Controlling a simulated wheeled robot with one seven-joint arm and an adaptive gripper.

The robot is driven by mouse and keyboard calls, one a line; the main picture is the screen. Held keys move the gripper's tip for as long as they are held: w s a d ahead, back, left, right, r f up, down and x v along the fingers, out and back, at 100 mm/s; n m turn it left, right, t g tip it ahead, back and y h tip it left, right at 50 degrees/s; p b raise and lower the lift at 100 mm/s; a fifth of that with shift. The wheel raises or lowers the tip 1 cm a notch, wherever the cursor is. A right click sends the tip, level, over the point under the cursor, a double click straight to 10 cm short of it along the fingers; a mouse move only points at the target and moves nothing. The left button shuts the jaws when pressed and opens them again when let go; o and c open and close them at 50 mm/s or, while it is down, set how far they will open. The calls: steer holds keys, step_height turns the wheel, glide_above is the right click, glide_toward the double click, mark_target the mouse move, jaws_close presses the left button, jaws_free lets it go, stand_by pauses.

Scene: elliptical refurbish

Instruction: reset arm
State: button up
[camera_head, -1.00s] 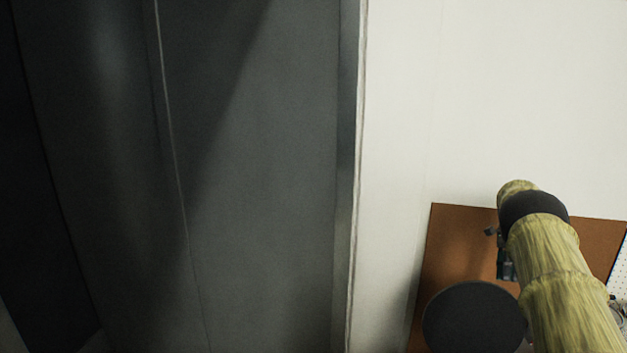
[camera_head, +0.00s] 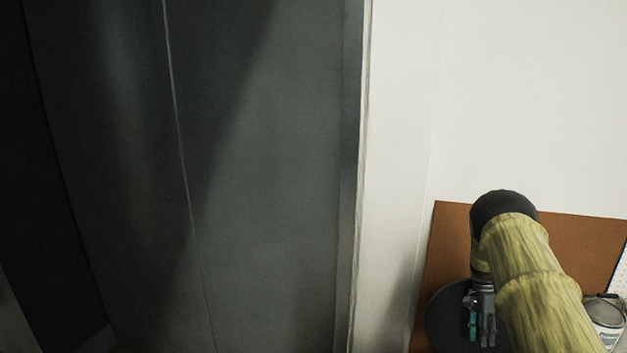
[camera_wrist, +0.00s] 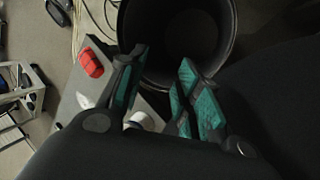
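My gripper (camera_head: 481,322) hangs at the end of my yellow-green arm, at the lower right of the head view. It points down in front of a round black surface. In the wrist view its two teal-padded fingers (camera_wrist: 163,58) stand apart with a gap between them, and I see nothing held there. The gripper is open and empty.
Tall dark grey panels (camera_head: 270,180) fill the left of the head view beside a white wall (camera_head: 530,100). A brown board (camera_head: 580,240) and a metal can (camera_head: 606,318) are at right. The wrist view shows a dark bin (camera_wrist: 180,30), a red object (camera_wrist: 91,63) and cables (camera_wrist: 84,28).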

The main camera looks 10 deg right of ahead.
steer(key=s+a+f+n+t+h, duration=0.1)
steer(key=s+a+f+n, duration=0.4)
steer(key=s+a+f, duration=0.55)
steer(key=s+a+f+n+t+h, duration=0.1)
steer(key=s+a+f+n, duration=0.3)
steer(key=s+a+f, duration=0.65)
steer(key=s+a+r+n+t, duration=0.2)
steer(key=s+a+r+n, duration=0.25)
steer(key=s+a, duration=0.55)
steer(key=s+a+r+n+t, duration=0.1)
steer(key=s+a+r+n, duration=0.35)
steer(key=s+a, duration=0.6)
step_height(320, 180, down, 12)
steer(key=w+a+b, duration=0.1)
steer(key=a+b, duration=0.1)
steer(key=b, duration=0.9)
steer(key=shift+w+y, duration=0.3)
steer(key=shift+s+r, duration=0.1)
steer(key=shift+r, duration=0.05)
